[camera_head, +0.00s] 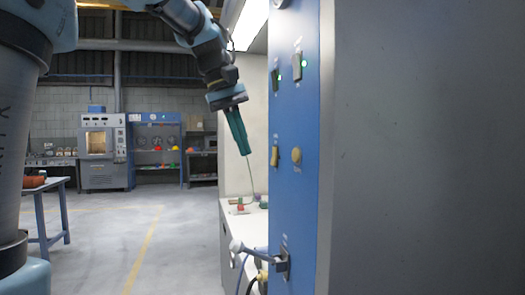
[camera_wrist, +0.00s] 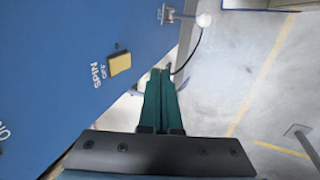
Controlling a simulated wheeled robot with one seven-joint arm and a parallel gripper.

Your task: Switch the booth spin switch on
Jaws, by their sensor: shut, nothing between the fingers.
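The spin switch (camera_wrist: 119,63) is a yellow rocker on the blue booth panel (camera_wrist: 60,40), labelled SPIN and OFF in the wrist view. A small dark spot beside it shows no glow. In the head view a yellow rocker (camera_head: 274,156) on the panel's face appears to be this switch. My gripper (camera_wrist: 160,72) has green fingers pressed together with nothing between them. In the head view my gripper (camera_head: 246,152) points down, left of the panel and apart from the switch as far as I can see.
Two dark switches with lit green lamps sit higher on the panel, one of them here (camera_head: 297,66). A round cream knob (camera_head: 296,155) is beside the yellow rocker. A lever-like fitting (camera_head: 282,262) juts from the panel below. The floor (camera_head: 150,250) to the left is open.

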